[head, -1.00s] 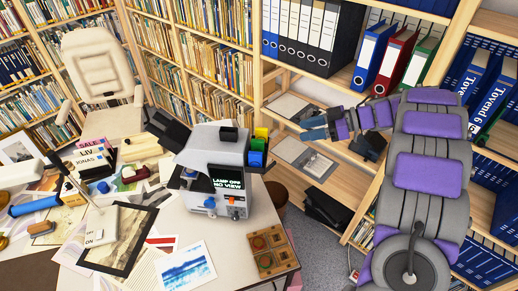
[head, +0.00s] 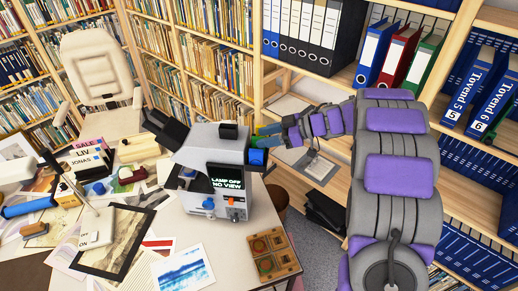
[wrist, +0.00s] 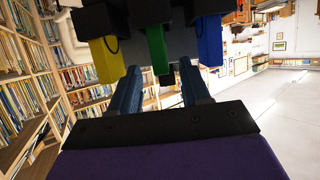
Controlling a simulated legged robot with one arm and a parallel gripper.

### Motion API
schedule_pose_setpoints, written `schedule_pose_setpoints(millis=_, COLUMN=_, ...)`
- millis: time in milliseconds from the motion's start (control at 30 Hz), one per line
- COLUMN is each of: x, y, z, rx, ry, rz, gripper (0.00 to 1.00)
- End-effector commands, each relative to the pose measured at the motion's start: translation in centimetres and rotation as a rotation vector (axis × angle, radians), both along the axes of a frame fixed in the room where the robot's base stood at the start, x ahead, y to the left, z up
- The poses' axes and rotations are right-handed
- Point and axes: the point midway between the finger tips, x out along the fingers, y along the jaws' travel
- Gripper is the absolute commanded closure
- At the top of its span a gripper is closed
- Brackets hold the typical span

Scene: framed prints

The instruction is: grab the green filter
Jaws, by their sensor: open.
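The green filter (wrist: 157,50) hangs in the wrist view between a yellow filter (wrist: 108,60) on the left and a blue filter (wrist: 209,40) on the right. My gripper (wrist: 161,67) is open, with one blue finger on each side of the green filter's near end. I see no contact, and the depth is hard to judge. In the head view my gripper (head: 268,136) reaches the right side of the grey viewer machine (head: 208,165). It largely covers the filters there. The blue filter (head: 257,157) still shows.
The neighbouring yellow and blue filters stand close outside my fingers. The table (head: 190,225) holds prints, a lamp and a brown wooden tray (head: 271,255). Shelves with binders (head: 397,55) stand behind my arm. A dark bin (head: 276,199) is under the table's right edge.

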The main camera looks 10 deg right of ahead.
Motion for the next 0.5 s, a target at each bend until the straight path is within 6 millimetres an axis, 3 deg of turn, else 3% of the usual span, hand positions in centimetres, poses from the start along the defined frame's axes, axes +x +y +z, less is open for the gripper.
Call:
schedule_pose_setpoints(millis=200, x=0.6, y=2.1, z=-1.0, rx=0.001, ry=0.001, rz=0.001, gripper=0.53)
schedule_pose_setpoints(millis=500, x=0.7, y=2.3, z=-1.0, rx=0.0, ry=0.001, rz=0.0, gripper=0.54)
